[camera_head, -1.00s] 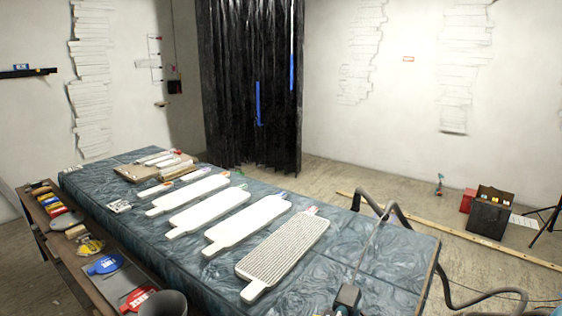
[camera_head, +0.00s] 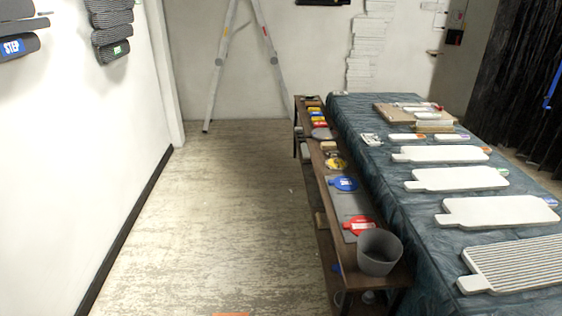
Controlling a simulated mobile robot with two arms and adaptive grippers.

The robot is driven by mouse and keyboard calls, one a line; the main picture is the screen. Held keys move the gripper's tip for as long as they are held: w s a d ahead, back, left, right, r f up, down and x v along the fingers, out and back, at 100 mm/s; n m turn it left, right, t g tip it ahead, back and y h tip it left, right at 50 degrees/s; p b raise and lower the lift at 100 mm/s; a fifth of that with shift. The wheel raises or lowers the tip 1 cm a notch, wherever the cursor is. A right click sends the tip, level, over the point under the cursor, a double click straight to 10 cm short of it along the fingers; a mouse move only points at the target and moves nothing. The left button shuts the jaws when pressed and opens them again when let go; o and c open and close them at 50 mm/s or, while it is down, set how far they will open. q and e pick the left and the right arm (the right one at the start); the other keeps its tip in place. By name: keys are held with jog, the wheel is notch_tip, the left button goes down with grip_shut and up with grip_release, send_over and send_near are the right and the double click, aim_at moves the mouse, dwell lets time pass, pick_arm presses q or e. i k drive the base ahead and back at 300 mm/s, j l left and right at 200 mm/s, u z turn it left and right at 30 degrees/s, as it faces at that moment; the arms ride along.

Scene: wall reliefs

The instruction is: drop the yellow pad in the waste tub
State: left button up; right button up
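A grey open tub (camera_head: 379,254), likely the waste tub, stands at the near end of the narrow wooden bench. A yellow round pad (camera_head: 336,163) with a dark patch lies farther back on the bench, beyond a blue round pad (camera_head: 343,184). A red round pad (camera_head: 359,227) lies between the blue one and the tub. The inside bottom of the tub is hidden. Neither of my grippers is in view.
The bench (camera_head: 322,198) runs along a long table with a blue-grey cover (camera_head: 398,190), bearing several white boards. Open floor (camera_head: 225,210) lies left of the bench, up to the left wall. A stepladder (camera_head: 220,62) stands at the back.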

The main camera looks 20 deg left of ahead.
aim_at(335, 163)
jog(key=i+j+z, duration=0.15)
jog(key=z, duration=0.25)
jog(key=i+j+z, duration=0.2)
jog(key=z, duration=0.15)
jog(key=i+j+z, duration=0.1)
jog(key=z, duration=0.3)
jog(key=j, duration=0.1)
